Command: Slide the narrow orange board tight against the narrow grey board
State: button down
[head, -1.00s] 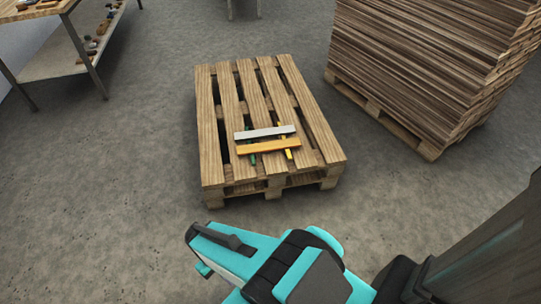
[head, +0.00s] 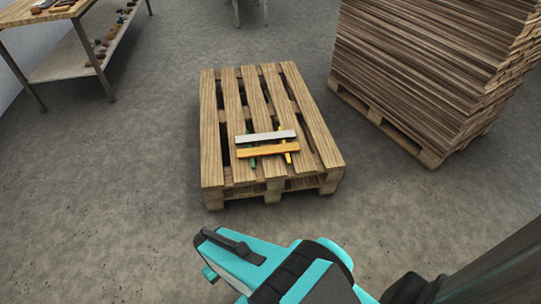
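The narrow orange board (head: 267,151) lies crosswise near the front of a wooden pallet (head: 211,130). The narrow grey board (head: 265,137) lies just behind it, roughly parallel. A thin gap seems to run between them, but at this size I cannot tell whether they touch anywhere. A green piece (head: 252,162) and a yellow piece (head: 287,158) show beneath the boards, lying lengthwise. My turquoise and black arm is at the bottom of the head view, in front of the pallet and apart from the boards. My gripper's fingertips cannot be made out.
A tall stack of brown boards (head: 435,70) on its own pallet stands at the right. A workbench with a lower shelf (head: 85,50) holding small items stands at the far left. Bare concrete floor (head: 110,190) surrounds the pallet.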

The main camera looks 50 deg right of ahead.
aim_at(293, 147)
jog(key=z, duration=0.1)
jog(key=i, duration=0.95)
jog(key=u, duration=0.05)
